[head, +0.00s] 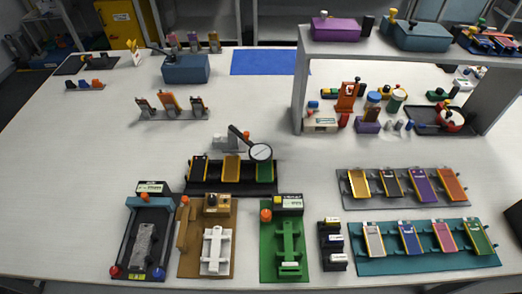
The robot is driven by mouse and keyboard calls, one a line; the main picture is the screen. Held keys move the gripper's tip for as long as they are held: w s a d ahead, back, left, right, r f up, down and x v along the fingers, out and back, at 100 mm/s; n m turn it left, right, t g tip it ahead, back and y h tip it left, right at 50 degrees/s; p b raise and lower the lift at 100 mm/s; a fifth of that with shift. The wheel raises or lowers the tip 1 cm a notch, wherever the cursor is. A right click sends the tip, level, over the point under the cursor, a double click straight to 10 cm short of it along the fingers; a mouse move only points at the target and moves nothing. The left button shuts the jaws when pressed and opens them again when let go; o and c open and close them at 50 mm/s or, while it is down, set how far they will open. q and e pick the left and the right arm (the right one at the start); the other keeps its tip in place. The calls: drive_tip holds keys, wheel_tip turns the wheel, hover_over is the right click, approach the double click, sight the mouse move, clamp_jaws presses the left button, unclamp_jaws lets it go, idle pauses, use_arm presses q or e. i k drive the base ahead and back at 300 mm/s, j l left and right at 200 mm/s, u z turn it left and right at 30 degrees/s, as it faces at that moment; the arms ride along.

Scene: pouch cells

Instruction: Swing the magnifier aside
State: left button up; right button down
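The magnifier is a round lens (260,152) with a dark rim on a short black arm (239,134). The arm rises from a grey base (224,143) near the middle of the white table. An orange knob shows beside the arm. In this view the lens overlaps the back edge of a black tray (232,190), near the green cell (265,172) at the tray's right end. I cannot tell the lens's height above the tray. Neither of my grippers is in view.
In front stand a dark fixture (148,245), a brown one (187,262) and a green one (270,268). A grey tray (405,200) and a teal tray (420,262) of cells lie right. A shelf (298,95) stands back right.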

sight(260, 152)
drive_tip(key=k+j+z, duration=0.15)
drive_tip(key=z, duration=0.25)
drive_tip(key=k+j+z, duration=0.25)
drive_tip(key=z, duration=0.15)
drive_tip(key=k+j+z, duration=0.2)
drive_tip(key=z, duration=0.25)
